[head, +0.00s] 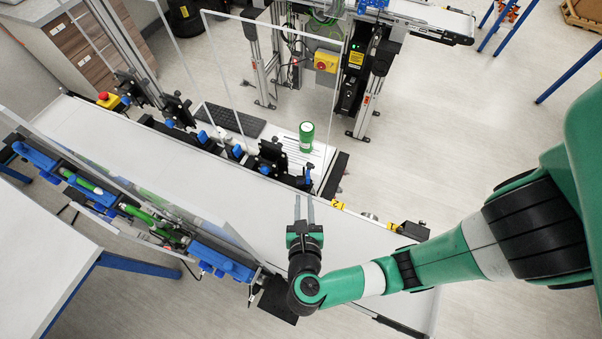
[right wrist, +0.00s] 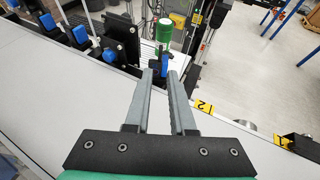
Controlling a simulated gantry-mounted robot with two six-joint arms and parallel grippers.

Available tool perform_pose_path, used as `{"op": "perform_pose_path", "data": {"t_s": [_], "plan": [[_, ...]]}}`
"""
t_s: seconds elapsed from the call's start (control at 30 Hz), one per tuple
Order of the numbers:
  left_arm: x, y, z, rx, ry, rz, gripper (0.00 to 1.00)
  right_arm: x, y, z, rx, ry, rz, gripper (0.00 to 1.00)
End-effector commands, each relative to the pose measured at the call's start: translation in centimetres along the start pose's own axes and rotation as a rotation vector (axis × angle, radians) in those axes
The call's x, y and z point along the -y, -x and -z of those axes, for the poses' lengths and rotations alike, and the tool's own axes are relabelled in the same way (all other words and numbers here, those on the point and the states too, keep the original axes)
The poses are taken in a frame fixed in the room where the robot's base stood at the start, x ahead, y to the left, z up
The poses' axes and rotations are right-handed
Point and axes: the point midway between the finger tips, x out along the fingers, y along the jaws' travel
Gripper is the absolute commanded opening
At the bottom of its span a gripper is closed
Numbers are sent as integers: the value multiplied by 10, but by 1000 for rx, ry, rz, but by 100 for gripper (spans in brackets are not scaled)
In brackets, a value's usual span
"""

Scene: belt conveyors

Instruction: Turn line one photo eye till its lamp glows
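My right gripper (head: 304,199) is over the white belt, its two grey fingers parallel with a gap between them and nothing held. In the right wrist view, the fingertips (right wrist: 161,73) point toward a small blue part (right wrist: 164,62) on a black bracket at the belt's far edge. In the head view this blue part (head: 308,173) stands just beyond the fingertips; I cannot tell whether they touch it. I cannot tell which fitting is the line one photo eye, and no glowing lamp on one is discernible. My left gripper is out of view.
Yellow labels 2 (right wrist: 203,106) and 1 (right wrist: 283,141) sit along the belt edge. A green cylinder (head: 306,137) stands behind the bracket. Several black brackets with blue parts line the far edge. A clear panel and frame rise behind. The white belt (head: 130,150) is bare to the left.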

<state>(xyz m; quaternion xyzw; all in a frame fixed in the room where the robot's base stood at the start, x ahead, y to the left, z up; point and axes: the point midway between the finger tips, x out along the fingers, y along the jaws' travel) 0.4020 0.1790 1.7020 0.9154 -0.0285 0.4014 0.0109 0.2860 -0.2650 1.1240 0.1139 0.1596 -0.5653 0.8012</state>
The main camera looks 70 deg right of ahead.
Motion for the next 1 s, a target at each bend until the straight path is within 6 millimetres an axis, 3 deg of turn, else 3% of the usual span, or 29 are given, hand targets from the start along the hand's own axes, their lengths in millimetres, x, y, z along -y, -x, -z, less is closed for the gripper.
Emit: {"op": "perform_pose_path", "data": {"t_s": [0.17, 0.6, 0.97, 1.0], "plan": [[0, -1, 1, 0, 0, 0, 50, 1, -18, -1, 3, 0, 7, 22], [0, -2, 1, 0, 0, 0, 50, 2, -106, 0, 1, -1, 8, 22], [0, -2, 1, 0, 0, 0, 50, 1, -117, 0, 1, 0, 2, 22], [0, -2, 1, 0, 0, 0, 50, 1, -116, 0, 1, 0, 2, 19]]}}
